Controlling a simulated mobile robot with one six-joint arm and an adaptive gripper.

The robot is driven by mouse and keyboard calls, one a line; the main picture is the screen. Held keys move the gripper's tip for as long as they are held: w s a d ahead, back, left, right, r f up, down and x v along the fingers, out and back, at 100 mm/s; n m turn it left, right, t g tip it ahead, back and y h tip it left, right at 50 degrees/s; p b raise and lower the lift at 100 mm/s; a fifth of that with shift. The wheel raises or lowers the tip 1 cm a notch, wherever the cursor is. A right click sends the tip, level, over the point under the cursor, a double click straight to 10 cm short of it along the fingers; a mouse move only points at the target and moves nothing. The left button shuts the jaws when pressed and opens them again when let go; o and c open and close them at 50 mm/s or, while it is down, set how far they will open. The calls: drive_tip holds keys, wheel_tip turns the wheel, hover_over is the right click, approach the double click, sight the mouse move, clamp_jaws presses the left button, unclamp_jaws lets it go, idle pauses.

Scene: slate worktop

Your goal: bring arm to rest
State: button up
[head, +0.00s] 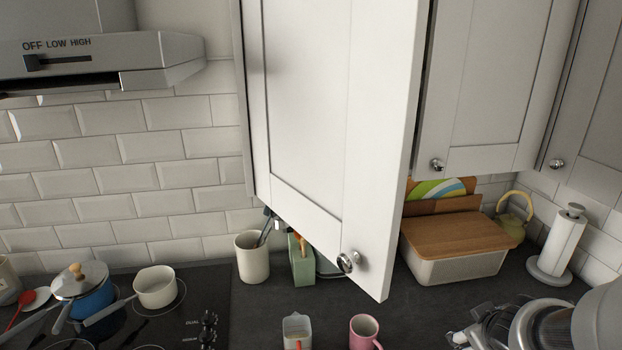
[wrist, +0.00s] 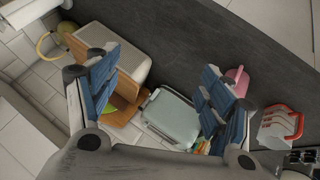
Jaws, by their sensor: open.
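My gripper (wrist: 160,72) shows in the wrist view with its two blue-padded fingers spread wide and nothing between them. In the head view my arm comes in at the lower right, with part of my gripper (head: 478,328) at the bottom edge, over the worktop (head: 440,311). A white wall-cabinet door (head: 370,150) in the head view stands swung open toward me. My gripper is to the right of this door and apart from it in the picture. The cabinet's inside is hidden.
A bread bin (head: 455,262) with a wooden lid, a kettle (head: 515,222) and a paper-towel stand (head: 560,245) stand at the right. A pink mug (head: 364,331) and a white container (head: 297,330) are in front. Pots (head: 156,288) stand on the hob at left.

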drive_tip(key=s+a+r+m+g+y+b, duration=0.1)
drive_tip(key=s+a+r+b, duration=0.1)
drive_tip(key=s+a, duration=0.7)
drive_tip(key=s+a+r+m+g+y+b, duration=0.1)
drive_tip(key=s+a+m+y, duration=0.1)
drive_tip(key=s+a, duration=0.8)
drive_tip(key=shift+r+m+g+b, duration=0.3)
drive_tip(key=shift+r+b, duration=0.1)
drive_tip(key=shift+d, duration=0.1)
drive_tip(key=shift+c, duration=0.4)
